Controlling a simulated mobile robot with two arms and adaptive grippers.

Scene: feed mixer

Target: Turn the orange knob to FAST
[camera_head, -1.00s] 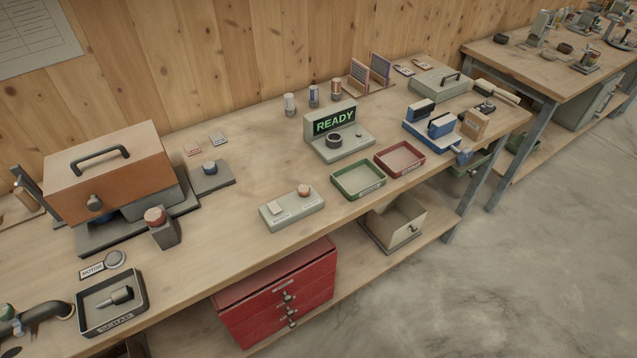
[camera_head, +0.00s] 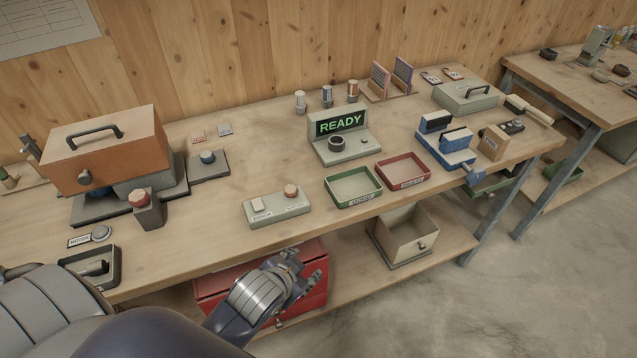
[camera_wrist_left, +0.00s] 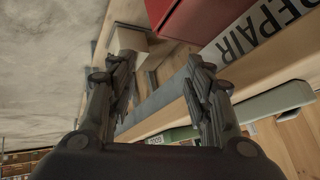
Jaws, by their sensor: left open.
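An orange knob (camera_head: 290,190) sits on the right part of a pale grey-green control box (camera_head: 277,208) near the bench's front edge. A white switch or plate is on the box's left part. The knob's setting is too small to read. My left gripper (camera_head: 316,268) is in front of the bench and below its top, before the red drawer unit, apart from the box. It is open and empty; its spread fingers also show in the left wrist view (camera_wrist_left: 160,85). My right gripper is not in view.
Green (camera_head: 353,186) and red (camera_head: 402,173) trays lie right of the box. A READY display unit (camera_head: 342,137) stands behind. A red-capped block (camera_head: 147,207) and an orange-lidded machine (camera_head: 107,150) stand left. The red drawer unit (camera_head: 215,287) is under the bench.

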